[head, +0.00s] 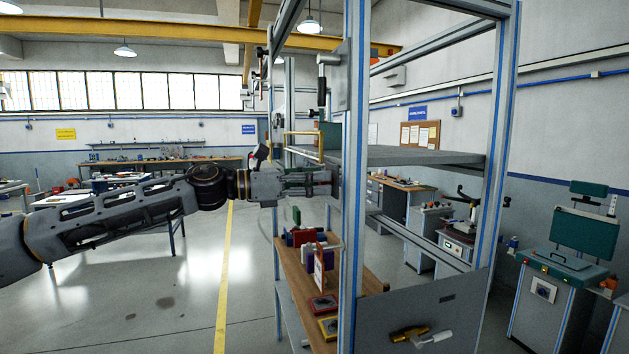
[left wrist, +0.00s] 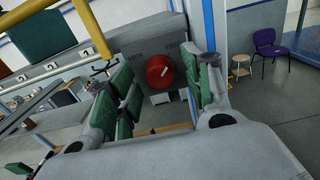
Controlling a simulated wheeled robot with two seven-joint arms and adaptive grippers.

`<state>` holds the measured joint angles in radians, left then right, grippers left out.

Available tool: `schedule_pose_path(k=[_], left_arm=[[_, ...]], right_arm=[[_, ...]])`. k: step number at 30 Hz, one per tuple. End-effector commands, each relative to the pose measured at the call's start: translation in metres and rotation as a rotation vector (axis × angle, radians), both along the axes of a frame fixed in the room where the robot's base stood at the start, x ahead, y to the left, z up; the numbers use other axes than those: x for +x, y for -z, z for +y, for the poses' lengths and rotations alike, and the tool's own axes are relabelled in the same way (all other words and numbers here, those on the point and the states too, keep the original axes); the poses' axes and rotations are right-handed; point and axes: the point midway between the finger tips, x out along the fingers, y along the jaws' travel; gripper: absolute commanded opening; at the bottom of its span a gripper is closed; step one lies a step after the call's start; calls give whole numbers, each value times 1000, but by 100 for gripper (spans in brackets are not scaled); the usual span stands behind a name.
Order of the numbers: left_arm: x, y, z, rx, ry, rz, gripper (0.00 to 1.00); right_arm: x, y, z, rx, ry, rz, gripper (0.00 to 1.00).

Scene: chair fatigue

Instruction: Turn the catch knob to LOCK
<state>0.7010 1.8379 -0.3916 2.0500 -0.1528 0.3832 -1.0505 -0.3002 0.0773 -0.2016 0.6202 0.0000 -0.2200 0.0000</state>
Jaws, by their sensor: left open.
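The catch knob (left wrist: 160,72) is a round red knob with a pale pointer mark, on the face of a grey box (left wrist: 150,40) in the left wrist view. The mark slants up to the right. In the head view my left gripper (head: 318,184) reaches right to the frame's near post, and the knob is not clearly visible there. My right gripper is not in view.
A tall metal frame (head: 355,120) stands in front of me with a grey shelf (head: 410,156). A yellow bar (left wrist: 90,28) crosses near the gripper. Below, a wooden shelf (head: 345,283) holds several boxes. The floor (head: 140,300) at left is clear.

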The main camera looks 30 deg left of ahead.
Motion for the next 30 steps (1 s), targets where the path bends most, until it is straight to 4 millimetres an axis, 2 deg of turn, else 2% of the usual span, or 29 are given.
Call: schedule_pose_path(k=[2,12,30], left_arm=[[0,0,0,0,0,0,46],[0,0,0,0,0,0,2],[0,1,0,-91,-1,77,2]], right_arm=[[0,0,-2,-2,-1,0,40],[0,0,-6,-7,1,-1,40],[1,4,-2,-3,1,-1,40]])
